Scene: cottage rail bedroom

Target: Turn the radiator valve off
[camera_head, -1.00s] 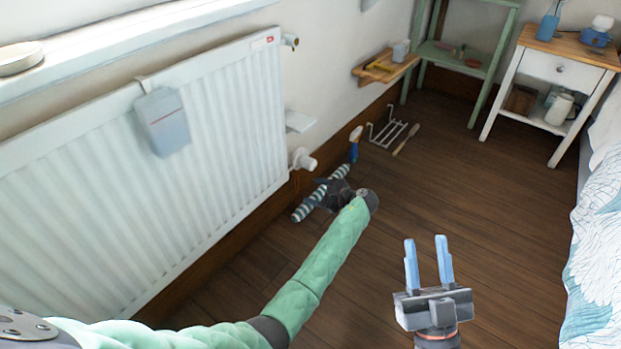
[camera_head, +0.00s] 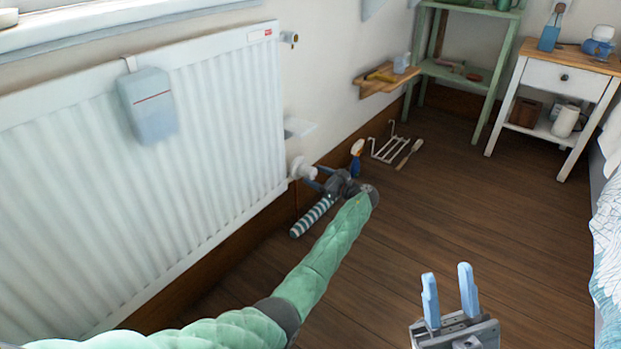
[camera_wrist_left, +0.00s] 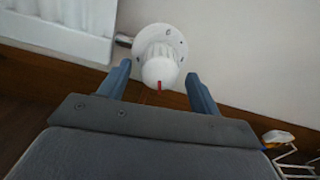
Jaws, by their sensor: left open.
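The radiator valve (camera_head: 301,169) is a white knob at the lower right corner of the white radiator (camera_head: 215,150). In the left wrist view the knob (camera_wrist_left: 159,66) shows a red mark and a round white dial behind it with small marks. My left gripper (camera_head: 318,177) is open, its blue fingers pointing at the valve. My right gripper (camera_head: 450,290) is open and empty above the floor at the lower right.
A striped roll (camera_head: 313,216) lies on the floor below my left gripper. A blue spray bottle (camera_head: 356,158), a white wire rack (camera_head: 389,143) and a brush (camera_head: 409,154) are beyond it. A small white shelf (camera_head: 299,127) is above the valve. Open floor lies right.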

